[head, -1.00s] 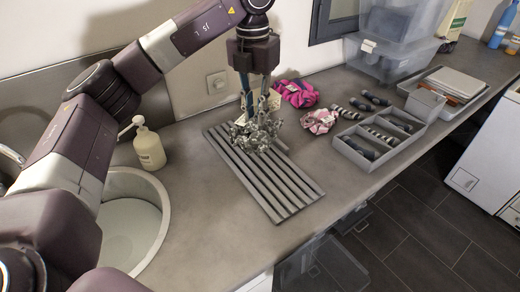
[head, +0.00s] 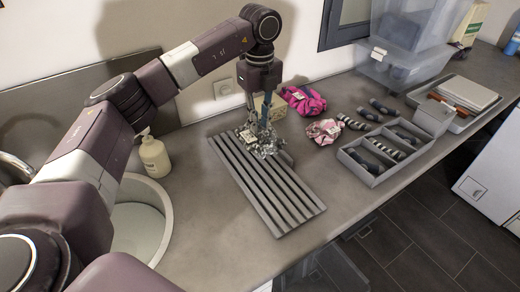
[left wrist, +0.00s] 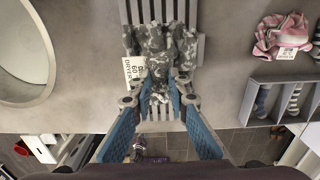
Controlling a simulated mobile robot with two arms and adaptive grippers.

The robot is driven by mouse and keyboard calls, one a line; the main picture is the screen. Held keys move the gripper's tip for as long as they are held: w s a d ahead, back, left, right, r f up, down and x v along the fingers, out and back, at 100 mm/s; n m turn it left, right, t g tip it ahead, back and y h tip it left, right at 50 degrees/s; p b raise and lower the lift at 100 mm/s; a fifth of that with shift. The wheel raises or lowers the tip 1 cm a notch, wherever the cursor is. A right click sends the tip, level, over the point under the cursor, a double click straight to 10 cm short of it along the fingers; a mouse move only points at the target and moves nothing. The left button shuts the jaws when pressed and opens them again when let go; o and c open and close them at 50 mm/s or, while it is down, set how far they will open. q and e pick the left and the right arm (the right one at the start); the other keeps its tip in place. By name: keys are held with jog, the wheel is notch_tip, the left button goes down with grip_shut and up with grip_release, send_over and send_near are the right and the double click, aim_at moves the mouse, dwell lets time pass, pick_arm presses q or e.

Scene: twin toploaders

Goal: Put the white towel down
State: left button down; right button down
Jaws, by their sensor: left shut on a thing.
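My left gripper (head: 262,122) points down over the slatted grey rack (head: 285,205) and is shut on a crumpled grey-and-white camouflage-patterned cloth (head: 268,148). The cloth lies against the far end of the rack. In the left wrist view the cloth (left wrist: 165,48) spreads across the slats beyond the blue fingers (left wrist: 160,92), with a bunched part between them. A white printed tag (left wrist: 134,70) hangs at its left side. No plain white towel shows; this cloth is the only one at the gripper. My right gripper is out of view.
A soap bottle (head: 154,157) and a round sink (head: 160,205) are left of the rack. A small tan box (head: 276,106) stands behind the gripper. Most slats are clear.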

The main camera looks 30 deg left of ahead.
pick_arm(q)
notch_tip(320, 180, down, 11)
jog(key=p, duration=0.3)
jog(key=shift+f, duration=0.1)
jog(key=shift+f, duration=0.1)
jog(key=c, duration=1.8)
grip_release()
jog(key=shift+c, duration=0.2)
